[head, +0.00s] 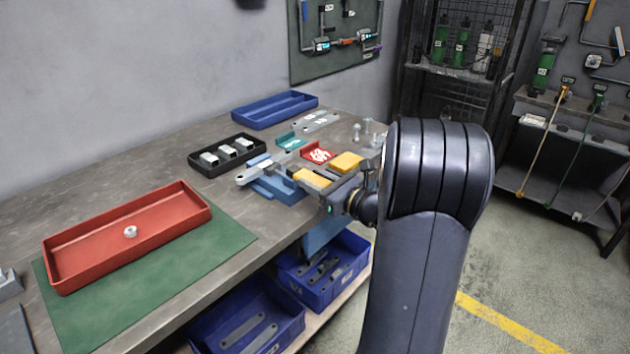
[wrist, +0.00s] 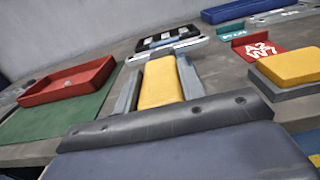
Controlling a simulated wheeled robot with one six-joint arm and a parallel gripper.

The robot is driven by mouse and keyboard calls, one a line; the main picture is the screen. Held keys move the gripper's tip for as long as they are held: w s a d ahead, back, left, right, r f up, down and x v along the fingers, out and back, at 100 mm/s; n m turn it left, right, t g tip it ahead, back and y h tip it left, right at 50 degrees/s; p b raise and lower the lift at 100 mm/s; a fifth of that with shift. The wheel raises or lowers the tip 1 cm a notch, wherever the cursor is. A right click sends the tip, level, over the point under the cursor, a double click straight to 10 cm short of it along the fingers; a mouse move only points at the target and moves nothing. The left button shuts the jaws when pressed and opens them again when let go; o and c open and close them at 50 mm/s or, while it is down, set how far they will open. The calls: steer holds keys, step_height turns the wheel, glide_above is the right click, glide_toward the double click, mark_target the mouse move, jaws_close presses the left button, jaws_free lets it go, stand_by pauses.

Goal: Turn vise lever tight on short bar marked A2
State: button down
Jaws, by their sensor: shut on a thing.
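The blue vise (head: 277,187) sits at the table's right front edge. A light grey bar (head: 254,171) lies across its top, and it also shows beyond a yellow finger in the wrist view (wrist: 140,56). I cannot read a mark on the bar. My gripper (head: 328,170) is at the vise's right side, its yellow-padded fingers reaching over it. It is shut on the vise lever, which is mostly hidden by the fingers. A red holder marked A2 W7 (wrist: 258,48) stands just beyond the fingers.
A black tray (head: 228,165) with several light blocks stands behind the vise. A teal holder (head: 290,142) and a blue tray (head: 275,110) are farther back. A red tray (head: 75,262) with a small round part lies on a green mat (head: 215,240). Blue bins (head: 335,280) are below.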

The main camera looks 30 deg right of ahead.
steer(key=c, duration=0.9)
jaws_free()
steer(key=v, duration=1)
steer(key=shift+s+d, duration=0.1)
steer(key=shift+s, duration=0.3)
steer(key=x, duration=1.1)
steer(key=shift+m+h, duration=0.4)
steer(key=shift+h, duration=0.2)
steer(key=shift+s+t, duration=0.1)
steer(key=shift+t, duration=0.2)
